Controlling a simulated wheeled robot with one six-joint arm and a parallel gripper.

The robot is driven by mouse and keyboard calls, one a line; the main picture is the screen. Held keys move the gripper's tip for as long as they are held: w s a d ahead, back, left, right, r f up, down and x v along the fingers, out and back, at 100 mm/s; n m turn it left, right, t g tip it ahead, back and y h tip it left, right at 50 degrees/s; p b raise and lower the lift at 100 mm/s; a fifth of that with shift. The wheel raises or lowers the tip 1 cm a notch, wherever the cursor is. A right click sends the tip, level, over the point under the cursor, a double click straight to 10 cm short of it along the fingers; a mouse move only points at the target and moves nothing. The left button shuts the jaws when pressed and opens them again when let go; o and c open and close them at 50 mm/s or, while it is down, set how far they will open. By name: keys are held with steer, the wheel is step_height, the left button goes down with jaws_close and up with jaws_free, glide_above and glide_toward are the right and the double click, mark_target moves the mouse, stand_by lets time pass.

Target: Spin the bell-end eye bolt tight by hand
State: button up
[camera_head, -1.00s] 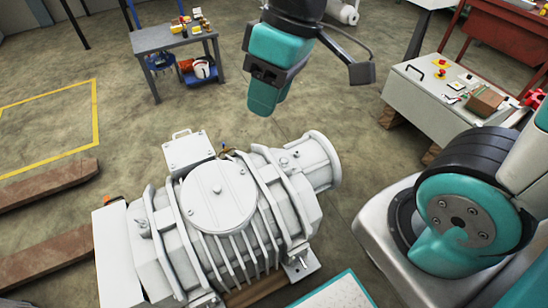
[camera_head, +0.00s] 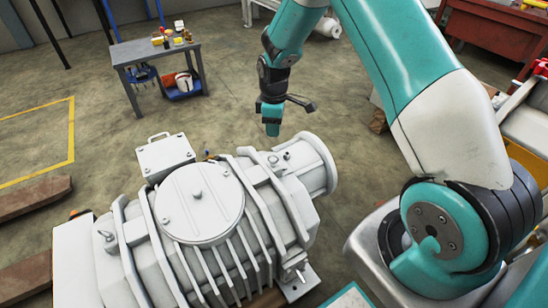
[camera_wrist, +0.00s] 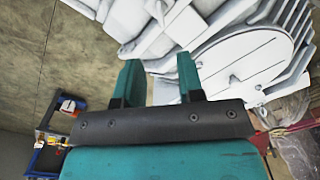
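The grey-white screw vacuum pump (camera_head: 200,203) lies across the lower left of the head view, with its round bell end (camera_head: 318,165) at the right. A small upright fitting (camera_head: 273,161) stands on top near the bell end; it may be the eye bolt, but it is too small to make out a ring. My gripper (camera_head: 271,128) points down just above and behind this fitting, apart from it. In the wrist view my gripper (camera_wrist: 158,78) has its two teal fingers spread with nothing between them. The pump (camera_wrist: 245,60) fills the upper right there.
A small grey table (camera_head: 155,52) with yellow items stands at the back left. A red bench (camera_head: 490,30) is at the upper right. Timber beams (camera_head: 35,196) lie on the floor at the left. Open concrete floor (camera_head: 110,125) lies behind the pump.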

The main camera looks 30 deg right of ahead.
mark_target(274, 155)
step_height(274, 155, down, 12)
steer(key=shift+f+b, duration=0.15)
steer(key=shift+b, duration=0.55)
steer(key=shift+c, duration=0.2)
jaws_close()
